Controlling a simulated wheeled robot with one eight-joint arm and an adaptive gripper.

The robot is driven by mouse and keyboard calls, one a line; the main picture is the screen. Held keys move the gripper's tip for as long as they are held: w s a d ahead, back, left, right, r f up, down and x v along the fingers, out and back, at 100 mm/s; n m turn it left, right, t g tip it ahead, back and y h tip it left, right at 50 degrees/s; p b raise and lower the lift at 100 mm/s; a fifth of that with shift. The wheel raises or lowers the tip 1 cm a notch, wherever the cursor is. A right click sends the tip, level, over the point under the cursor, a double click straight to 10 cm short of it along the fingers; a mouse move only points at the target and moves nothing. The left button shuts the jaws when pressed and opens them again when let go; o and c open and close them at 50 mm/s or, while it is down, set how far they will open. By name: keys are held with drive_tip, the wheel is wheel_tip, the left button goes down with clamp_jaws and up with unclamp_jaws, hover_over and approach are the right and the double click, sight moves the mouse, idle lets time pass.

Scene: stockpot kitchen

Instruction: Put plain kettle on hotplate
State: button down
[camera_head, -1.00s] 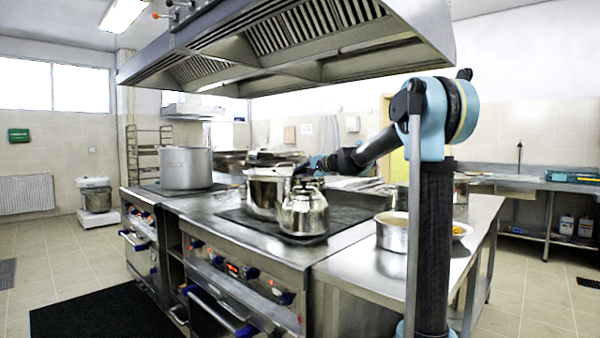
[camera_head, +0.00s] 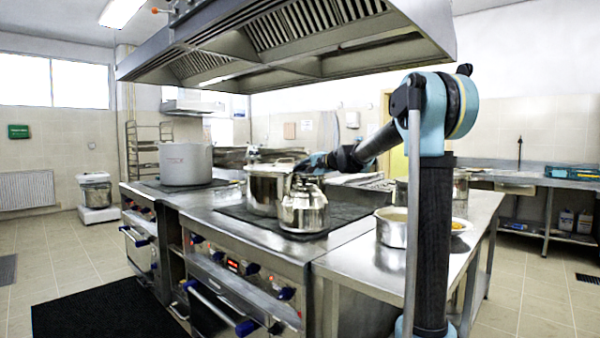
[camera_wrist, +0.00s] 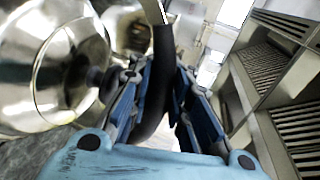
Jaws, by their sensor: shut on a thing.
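A shiny steel kettle (camera_head: 302,212) is at the front of the dark hotplate (camera_head: 345,214), in the middle of the head view. Whether its base touches the surface is not clear. My gripper (camera_head: 309,167) is above the kettle, at its handle. In the wrist view my gripper (camera_wrist: 160,85) has its blue fingers on both sides of a black curved handle (camera_wrist: 164,50), shut on it. The kettle's shiny rounded body (camera_wrist: 65,75) fills the left of that view. The fingertips are partly hidden.
A steel pot (camera_head: 265,190) stands close behind and left of the kettle. A large stockpot (camera_head: 186,165) stands on the left hob. A saucepan (camera_head: 391,229) stands on the right counter (camera_head: 365,262). The extractor hood (camera_head: 300,60) hangs above.

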drive_tip(key=shift+f, duration=0.15)
drive_tip(key=c, duration=1.4)
unclamp_jaws()
drive_tip(key=shift+o, duration=0.2)
drive_tip(key=shift+f, duration=0.1)
drive_tip(key=shift+d, duration=0.1)
